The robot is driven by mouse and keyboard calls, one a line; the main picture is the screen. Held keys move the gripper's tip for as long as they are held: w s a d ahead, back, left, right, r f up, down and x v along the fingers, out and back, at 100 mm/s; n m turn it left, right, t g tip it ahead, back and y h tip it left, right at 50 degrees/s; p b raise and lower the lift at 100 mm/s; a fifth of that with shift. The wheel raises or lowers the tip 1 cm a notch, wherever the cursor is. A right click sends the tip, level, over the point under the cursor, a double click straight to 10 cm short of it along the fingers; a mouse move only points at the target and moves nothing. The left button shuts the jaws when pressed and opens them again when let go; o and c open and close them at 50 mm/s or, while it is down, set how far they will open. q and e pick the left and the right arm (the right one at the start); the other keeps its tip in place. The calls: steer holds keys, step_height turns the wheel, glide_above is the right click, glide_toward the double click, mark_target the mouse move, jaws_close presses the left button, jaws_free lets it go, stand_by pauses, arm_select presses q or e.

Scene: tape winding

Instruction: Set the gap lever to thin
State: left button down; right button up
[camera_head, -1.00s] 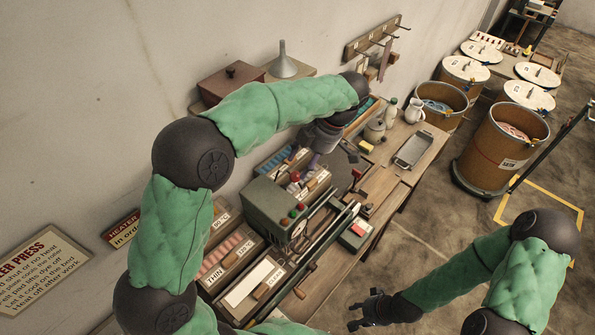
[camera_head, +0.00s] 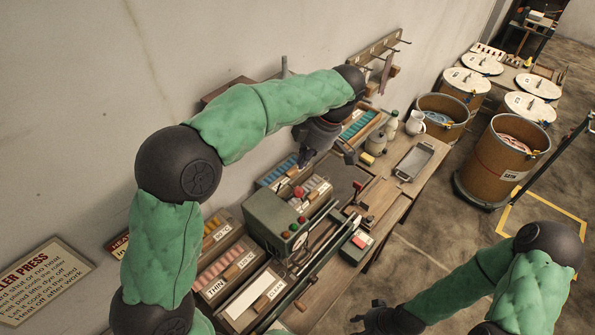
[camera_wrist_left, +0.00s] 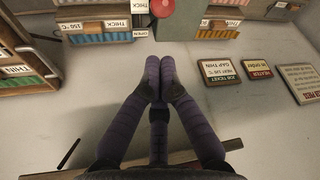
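The press is a grey-green box (camera_head: 262,218) with red and green buttons on the bench. A red knob (camera_head: 298,191) shows at its back edge, and another red-topped lever (camera_head: 357,186) stands to its right. I cannot tell which is the gap lever, or its setting. My left gripper (camera_head: 303,158) hangs above and behind the press, apart from both knobs. In the left wrist view its two fingers (camera_wrist_left: 160,66) are together with nothing between them; a red knob (camera_wrist_left: 162,7) lies beyond the tips. My right gripper (camera_head: 372,318) is low at the front, away from the bench, its fingers unclear.
Trays with labels such as THIN (camera_head: 215,288) crowd the bench left of the press. A job ticket (camera_wrist_left: 221,71) reading GAP THIN is on the wall. A metal tray (camera_head: 414,162) and white jug (camera_head: 415,122) stand at the right. Drums (camera_head: 500,150) stand beyond.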

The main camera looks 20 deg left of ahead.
arm_select(q)
steer(key=s+a+m+t+p, duration=0.1)
steer(key=a+m+p, duration=0.1)
steer(key=a+m, duration=0.25)
glide_above(290, 197)
steer(key=a, duration=0.4)
steer(key=shift+m+t+h, duration=0.3)
steer(key=shift+m, duration=0.05)
steer(key=x, duration=0.3)
steer(key=d+x, duration=0.1)
steer(key=x, duration=0.2)
steer(key=d+x, duration=0.1)
steer(key=x, duration=0.2)
steer(key=shift+w+f+p, duration=0.15)
steer(key=shift+f+p, duration=0.25)
steer(key=d, duration=0.2)
steer(key=s+d+p, duration=0.1)
steer(key=d, duration=0.1)
steer(key=shift+r, duration=0.3)
